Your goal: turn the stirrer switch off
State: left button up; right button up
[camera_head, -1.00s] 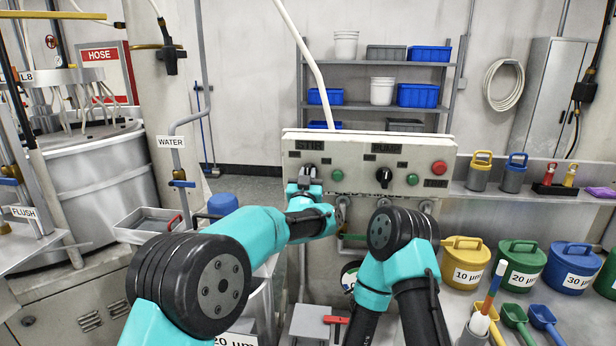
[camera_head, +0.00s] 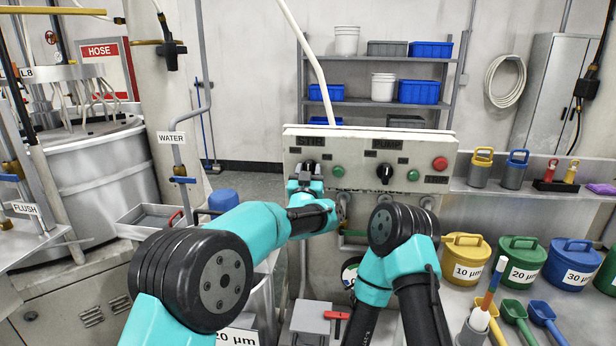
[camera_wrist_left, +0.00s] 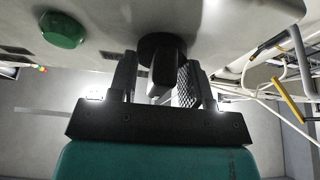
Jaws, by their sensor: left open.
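The cream control panel (camera_head: 350,157) stands upright ahead, with a STIR label (camera_head: 310,141) at its left. The black stirrer switch (camera_head: 309,167) sits below that label, partly covered by my left gripper (camera_head: 304,184). In the left wrist view the stirrer switch (camera_wrist_left: 161,62) is a round black base with a bar handle. My left gripper (camera_wrist_left: 157,82) is open there, one finger on each side of the handle. Gaps show between handle and fingers; contact cannot be made out. My right arm is folded at centre right; its gripper is out of view.
A green button (camera_head: 338,171) sits close right of the stirrer switch and also shows in the left wrist view (camera_wrist_left: 64,29). The black pump switch (camera_head: 384,171) and a red button (camera_head: 440,163) are farther right. Lidded pots (camera_head: 465,258) stand at right.

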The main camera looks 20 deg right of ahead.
pick_arm(q)
jog(key=v, duration=1.7)
jog(key=shift+s, duration=0.2)
jog(key=shift+a, duration=0.15)
jog(key=w+a+f+n+g+y, duration=0.1)
jog(key=w+a+f+g+y, duration=0.15)
jog(key=a+f, duration=0.55)
jog(key=w+a+f+g+y, duration=0.1)
jog(key=w+a+f+g, duration=0.3)
jog(key=f, duration=0.6)
jog(key=s+a+f+n+g+y, duration=0.1)
jog(key=s+a+f+g, duration=0.15)
jog(key=a+f, duration=0.45)
jog(key=s+a+f+n+g+y, duration=0.1)
jog(key=s+a+f, duration=0.3)
jog(key=a+f, duration=0.3)
jog(key=s+a+f+n+g, duration=0.1)
jog(key=s+a+f+g, duration=0.2)
jog(key=s+a+f, duration=0.2)
jog(key=s+a+f+n+g, duration=0.1)
jog(key=s+a+f+g, duration=0.2)
jog(key=s, duration=0.8)
jog(key=s+a+f+n+g, duration=0.2)
jog(key=s+a+f+g, duration=0.1)
jog(key=s+a+f, duration=0.4)
jog(key=shift+s+a+f+y, duration=0.15)
jog(key=shift+s+a+y, duration=0.2)
jog(key=shift+s+a, duration=0.65)
